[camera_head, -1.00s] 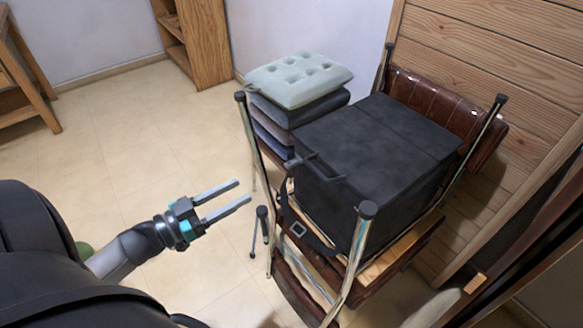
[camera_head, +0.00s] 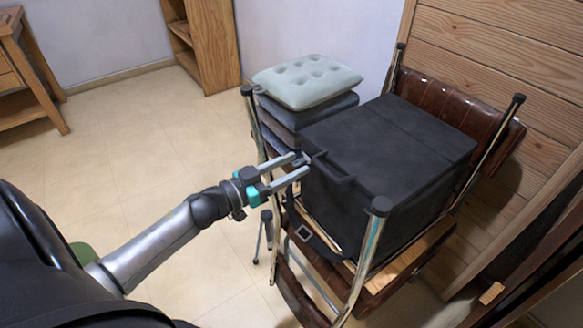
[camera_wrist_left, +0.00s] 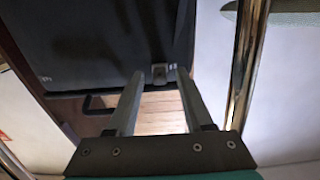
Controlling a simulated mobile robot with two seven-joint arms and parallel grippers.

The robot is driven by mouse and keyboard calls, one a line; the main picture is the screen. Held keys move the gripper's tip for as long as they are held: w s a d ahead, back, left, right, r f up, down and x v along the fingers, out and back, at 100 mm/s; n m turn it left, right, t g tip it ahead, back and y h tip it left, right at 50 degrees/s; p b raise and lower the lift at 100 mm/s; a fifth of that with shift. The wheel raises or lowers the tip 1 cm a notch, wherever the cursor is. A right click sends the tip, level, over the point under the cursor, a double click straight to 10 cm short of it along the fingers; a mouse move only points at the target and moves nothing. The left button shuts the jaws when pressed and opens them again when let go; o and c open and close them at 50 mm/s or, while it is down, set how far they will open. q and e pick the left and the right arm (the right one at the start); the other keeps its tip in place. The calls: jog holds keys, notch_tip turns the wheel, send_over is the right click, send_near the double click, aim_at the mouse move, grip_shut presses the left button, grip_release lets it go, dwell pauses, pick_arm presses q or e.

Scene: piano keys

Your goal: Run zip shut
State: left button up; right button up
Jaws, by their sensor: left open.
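A black box-shaped bag (camera_head: 400,145) sits on a chair with a metal frame; it also fills the top of the left wrist view (camera_wrist_left: 105,40). A small grey tab, seemingly the zip pull (camera_wrist_left: 159,75), is at the bag's near edge in the left wrist view. My left gripper (camera_head: 303,163) is open at the bag's near left corner, by a dark handle (camera_head: 335,172). In the left wrist view its fingertips (camera_wrist_left: 160,71) stand on either side of the tab; I cannot tell whether they touch it. The zip's track is not clear. My right gripper is not in view.
Chrome chair posts (camera_head: 372,245) rise around the bag. A brown padded backrest (camera_head: 435,100) is behind it. Stacked cushions with a pale one (camera_head: 307,80) on top stand to its left. A wooden panel (camera_head: 500,70) is at the right. The floor at left is open.

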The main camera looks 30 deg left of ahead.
pick_arm(q)
jog(key=shift+w, duration=0.15)
grip_shut()
dwell(0.4)
dwell(1.0)
